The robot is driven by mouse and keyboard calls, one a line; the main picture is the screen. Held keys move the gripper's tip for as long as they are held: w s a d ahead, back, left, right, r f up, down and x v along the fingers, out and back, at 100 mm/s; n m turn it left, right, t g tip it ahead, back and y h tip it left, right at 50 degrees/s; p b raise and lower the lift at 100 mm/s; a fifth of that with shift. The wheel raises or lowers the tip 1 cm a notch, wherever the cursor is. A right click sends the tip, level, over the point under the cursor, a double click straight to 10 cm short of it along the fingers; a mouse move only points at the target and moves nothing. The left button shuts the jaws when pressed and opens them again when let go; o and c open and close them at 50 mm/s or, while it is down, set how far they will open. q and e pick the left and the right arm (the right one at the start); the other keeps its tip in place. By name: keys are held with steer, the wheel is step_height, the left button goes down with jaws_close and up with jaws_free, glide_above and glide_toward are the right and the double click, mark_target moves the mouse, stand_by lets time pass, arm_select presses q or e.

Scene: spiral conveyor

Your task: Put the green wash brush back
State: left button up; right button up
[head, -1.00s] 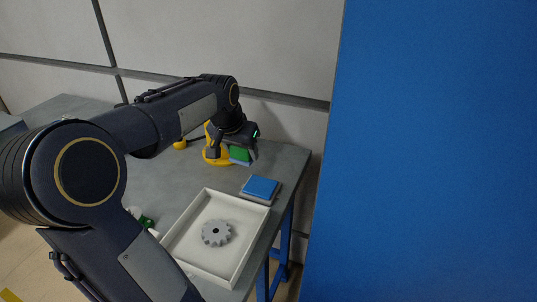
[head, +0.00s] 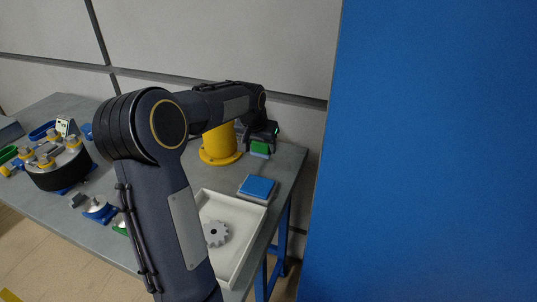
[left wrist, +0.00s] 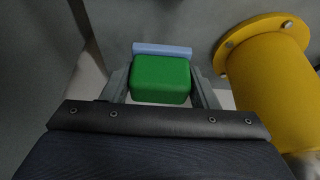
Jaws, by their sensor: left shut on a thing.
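The green wash brush (head: 260,147) is a green block with a pale blue part along its far side. It is at the back right of the table, beside a yellow flanged post. My left gripper (head: 261,138) is shut on it. In the left wrist view the green brush (left wrist: 161,79) sits between the two fingers of my left gripper (left wrist: 161,85), with the light blue strip beyond it. I cannot tell whether the brush touches the table. My right gripper is not in view.
The yellow post (head: 219,147) stands close to the left of the brush. A blue pad (head: 258,187) and a white tray (head: 243,204) with a grey gear (head: 216,234) lie nearer. A round black fixture (head: 58,173) is at left. A large blue panel (head: 430,150) fills the right.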

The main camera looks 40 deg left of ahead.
mark_target(270, 163)
arm_select(q)
steer(key=w+f, duration=0.1)
steer(key=f, duration=0.1)
steer(key=w+f, duration=0.2)
steer(key=shift+a, duration=0.1)
steer(key=shift+p+x, duration=0.35)
steer(key=shift+x, duration=0.9)
steer(key=shift+s+f, duration=0.15)
steer(key=shift+f, duration=0.2)
steer(key=shift+f, duration=0.25)
steer(key=o, duration=1.1)
